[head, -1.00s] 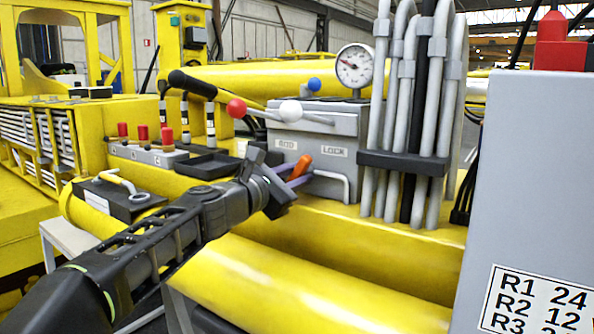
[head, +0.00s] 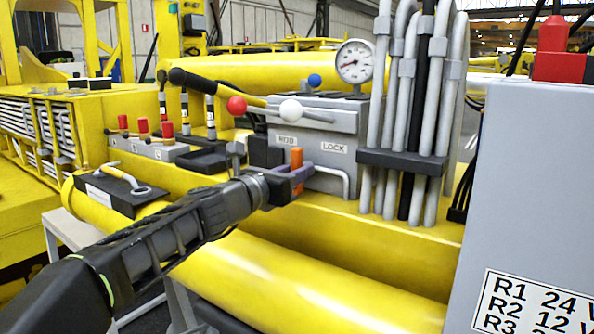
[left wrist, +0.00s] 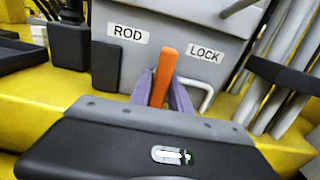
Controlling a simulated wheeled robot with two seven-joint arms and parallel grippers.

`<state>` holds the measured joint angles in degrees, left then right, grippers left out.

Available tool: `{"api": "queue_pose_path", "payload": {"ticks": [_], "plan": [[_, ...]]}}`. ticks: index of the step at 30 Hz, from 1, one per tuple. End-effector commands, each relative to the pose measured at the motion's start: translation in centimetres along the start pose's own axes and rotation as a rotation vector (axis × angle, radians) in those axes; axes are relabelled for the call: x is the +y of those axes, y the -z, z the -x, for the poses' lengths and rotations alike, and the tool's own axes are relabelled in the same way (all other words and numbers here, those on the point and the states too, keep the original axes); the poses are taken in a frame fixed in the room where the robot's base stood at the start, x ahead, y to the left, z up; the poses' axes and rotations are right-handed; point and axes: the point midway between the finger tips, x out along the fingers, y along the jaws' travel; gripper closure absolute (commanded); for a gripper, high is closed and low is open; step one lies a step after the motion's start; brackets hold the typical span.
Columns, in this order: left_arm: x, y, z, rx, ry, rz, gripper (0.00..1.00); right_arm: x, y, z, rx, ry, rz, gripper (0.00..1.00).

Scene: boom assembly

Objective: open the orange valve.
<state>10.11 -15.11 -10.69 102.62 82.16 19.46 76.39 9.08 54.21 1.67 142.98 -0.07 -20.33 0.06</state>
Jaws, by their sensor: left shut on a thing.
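The orange valve handle (head: 296,158) stands nearly upright on the front of the grey valve box (head: 318,127), between the ROD and LOCK labels. It also shows in the left wrist view (left wrist: 164,75), tilted slightly right at its top. My left gripper (head: 299,175) comes in from the left and is shut on the orange handle. In the left wrist view its purple fingers (left wrist: 162,92) sit on both sides of the handle's lower part. The handle's base is hidden by the gripper. My right gripper is not in view.
A pressure gauge (head: 356,61) and levers with a red knob (head: 237,105), a white knob (head: 290,110) and a blue knob (head: 314,80) stand above. Grey hoses (head: 407,120) rise at the right of the box. A grey cabinet (head: 535,190) fills the right side.

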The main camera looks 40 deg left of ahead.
Motion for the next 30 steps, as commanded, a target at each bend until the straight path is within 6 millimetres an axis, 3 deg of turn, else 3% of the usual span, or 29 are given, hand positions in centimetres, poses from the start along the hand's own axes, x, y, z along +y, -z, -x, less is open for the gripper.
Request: {"api": "queue_pose_path", "payload": {"ticks": [8,9,15,25,30], "plan": [[0.0,0.1,0.0,0.002,0.001,0.001,1.00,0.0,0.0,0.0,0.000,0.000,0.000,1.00],[0.0,0.1,0.0,0.002,0.001,0.001,0.75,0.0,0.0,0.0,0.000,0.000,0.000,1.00],[0.0,0.1,0.0,0.001,0.000,0.000,0.60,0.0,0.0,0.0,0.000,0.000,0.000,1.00],[0.0,0.0,0.4,0.000,-0.001,-0.001,0.60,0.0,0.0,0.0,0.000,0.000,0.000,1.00],[0.1,-0.1,2.4,-0.002,-0.001,-0.001,0.60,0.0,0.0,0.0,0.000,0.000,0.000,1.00]]}}
